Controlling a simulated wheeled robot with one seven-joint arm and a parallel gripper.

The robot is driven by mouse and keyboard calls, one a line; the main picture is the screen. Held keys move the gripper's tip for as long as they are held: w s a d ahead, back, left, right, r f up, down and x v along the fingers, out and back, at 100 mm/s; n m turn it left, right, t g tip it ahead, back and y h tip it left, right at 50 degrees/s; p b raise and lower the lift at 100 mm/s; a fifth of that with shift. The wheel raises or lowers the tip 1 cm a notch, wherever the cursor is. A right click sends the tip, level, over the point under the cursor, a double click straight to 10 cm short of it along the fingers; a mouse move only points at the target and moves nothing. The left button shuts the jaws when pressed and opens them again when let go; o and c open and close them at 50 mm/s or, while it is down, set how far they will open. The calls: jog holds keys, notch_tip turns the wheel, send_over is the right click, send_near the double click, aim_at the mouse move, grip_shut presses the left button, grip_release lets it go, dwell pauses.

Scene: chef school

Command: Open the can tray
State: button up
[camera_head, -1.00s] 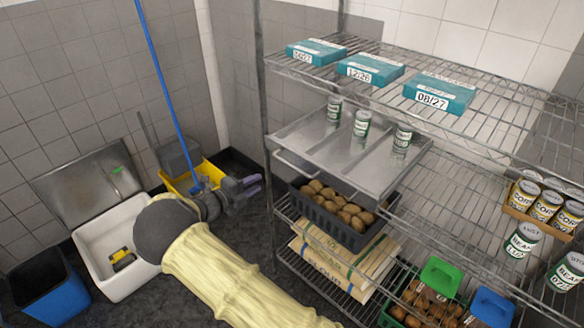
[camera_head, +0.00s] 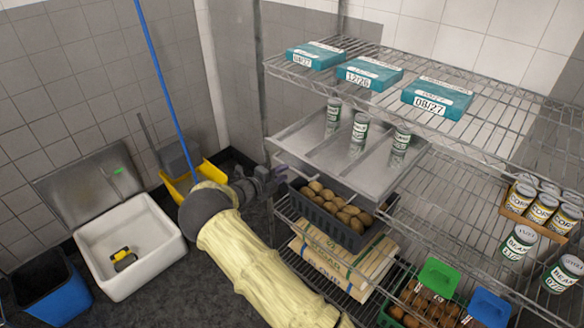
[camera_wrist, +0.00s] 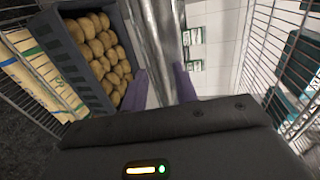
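The can tray (camera_head: 335,158) is a shiny metal tray on the wire shelf in the head view. Several cans stand in its lanes, among them a front can (camera_head: 359,132) with a green and white label. My gripper (camera_head: 280,175) is at the tray's front left edge. In the wrist view, its two purple fingers (camera_wrist: 160,88) are spread apart, with the metal front edge of the tray (camera_wrist: 163,40) between and beyond them. The fingers look open. The tray's handle is hard to make out, and I cannot tell whether the fingers touch it.
A dark crate of potatoes (camera_head: 334,222) sits close below the tray; it also shows in the wrist view (camera_wrist: 70,65). Teal boxes (camera_head: 370,72) lie on the shelf above. A white sink (camera_head: 130,243) and a yellow mop bucket (camera_head: 205,172) stand left.

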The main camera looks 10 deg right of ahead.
aim_at(291, 169)
jog(key=x, duration=0.5)
jog(key=shift+p, duration=0.4)
grip_shut()
